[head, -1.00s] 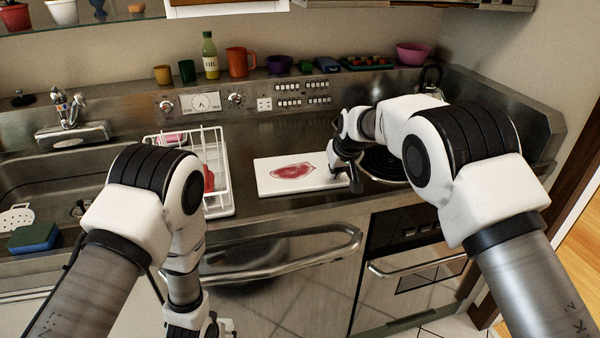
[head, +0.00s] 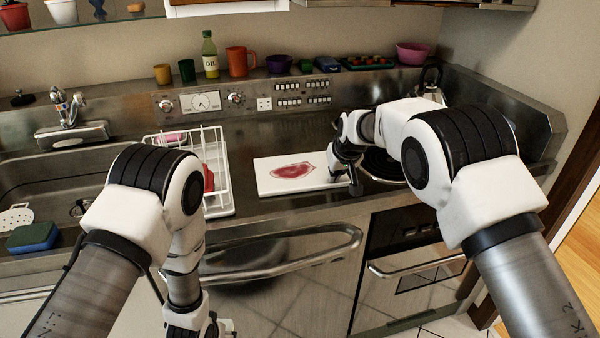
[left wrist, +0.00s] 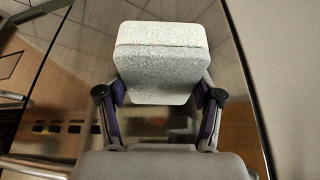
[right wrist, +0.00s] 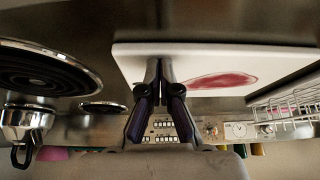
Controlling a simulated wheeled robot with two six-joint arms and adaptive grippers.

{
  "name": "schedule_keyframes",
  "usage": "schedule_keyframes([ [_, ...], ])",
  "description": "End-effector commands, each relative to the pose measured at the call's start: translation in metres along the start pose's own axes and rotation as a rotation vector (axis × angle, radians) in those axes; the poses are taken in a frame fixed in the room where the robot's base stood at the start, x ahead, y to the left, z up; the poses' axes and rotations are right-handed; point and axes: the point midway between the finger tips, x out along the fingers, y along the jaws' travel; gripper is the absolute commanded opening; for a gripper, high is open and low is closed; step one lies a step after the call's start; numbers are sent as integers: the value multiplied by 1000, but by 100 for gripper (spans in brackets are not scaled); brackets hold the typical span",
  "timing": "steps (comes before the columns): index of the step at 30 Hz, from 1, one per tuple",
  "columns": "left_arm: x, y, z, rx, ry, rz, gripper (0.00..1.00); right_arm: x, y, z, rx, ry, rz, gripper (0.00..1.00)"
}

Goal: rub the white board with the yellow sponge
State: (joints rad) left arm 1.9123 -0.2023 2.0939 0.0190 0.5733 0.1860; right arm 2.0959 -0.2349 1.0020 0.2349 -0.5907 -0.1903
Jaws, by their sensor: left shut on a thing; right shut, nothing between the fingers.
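The white board (head: 264,182) lies flat on the counter with a red stain (head: 292,171) in its middle. In the right wrist view the board (right wrist: 215,58) and stain (right wrist: 220,80) also show. My right gripper (right wrist: 160,62) is shut and empty, its fingertips at the board's edge; I cannot tell if they touch. In the head view the right gripper (head: 350,183) is at the board's right end. In the left wrist view my left gripper (left wrist: 158,92) is shut on a sponge-like block (left wrist: 158,75), which looks pale grey rather than yellow. The head view hides this block.
A white wire rack (head: 222,190) stands left of the board. A coil burner (head: 383,163) is to its right, with a kettle (head: 430,82) behind. A blue and green sponge (head: 32,236) lies by the sink (head: 30,180). Cups and an oil bottle (head: 210,58) line the back ledge.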

Motion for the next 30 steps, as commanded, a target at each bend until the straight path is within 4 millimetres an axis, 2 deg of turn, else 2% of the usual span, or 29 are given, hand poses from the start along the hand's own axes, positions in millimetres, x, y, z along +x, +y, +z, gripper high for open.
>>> schedule_keyframes([
  [8,-1,0,-1,0,0,0,38,1,0,0,0,0,0,0],
  [25,-48,0,-20,0,0,0,38,-47,0,-26,0,0,0,0],
  [30,-52,0,-21,0,0,0,38,-51,0,-28,0,-1,0,0],
])
